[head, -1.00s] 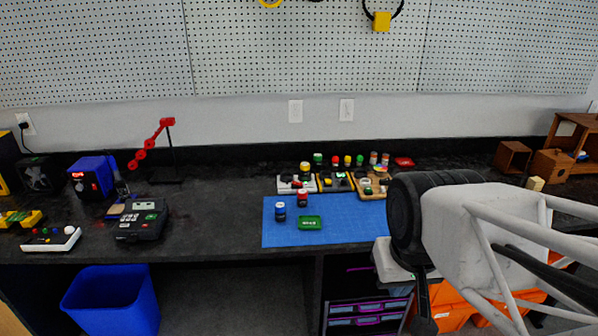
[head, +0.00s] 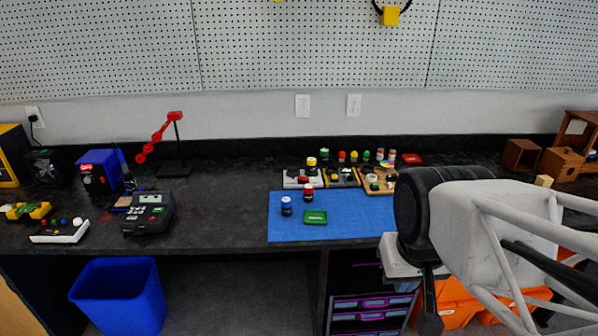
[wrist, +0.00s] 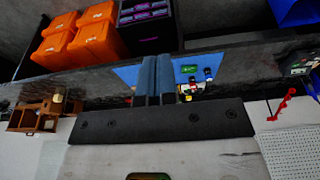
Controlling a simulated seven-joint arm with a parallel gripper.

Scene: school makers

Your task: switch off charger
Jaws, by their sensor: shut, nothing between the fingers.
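No object is clearly marked as the charger. A black device with a small screen and keys (head: 148,212) stands on the left of the bench. Behind it is a blue box with a red display (head: 98,172). I cannot tell which of these is the charger, and no switch on either can be made out. My gripper (head: 428,302) is low in front of the bench at the right, far from both. In the wrist view its two fingers (wrist: 158,82) are together and empty. The black device partly shows at that view's right edge (wrist: 299,66).
A blue mat (head: 350,222) with jars and a green tray (head: 315,217) lies mid-bench. A red jointed stand (head: 160,140) rises behind the left devices. A blue bin (head: 120,295) and orange boxes (head: 462,308) are below. Bare bench (head: 225,215) lies between devices and mat.

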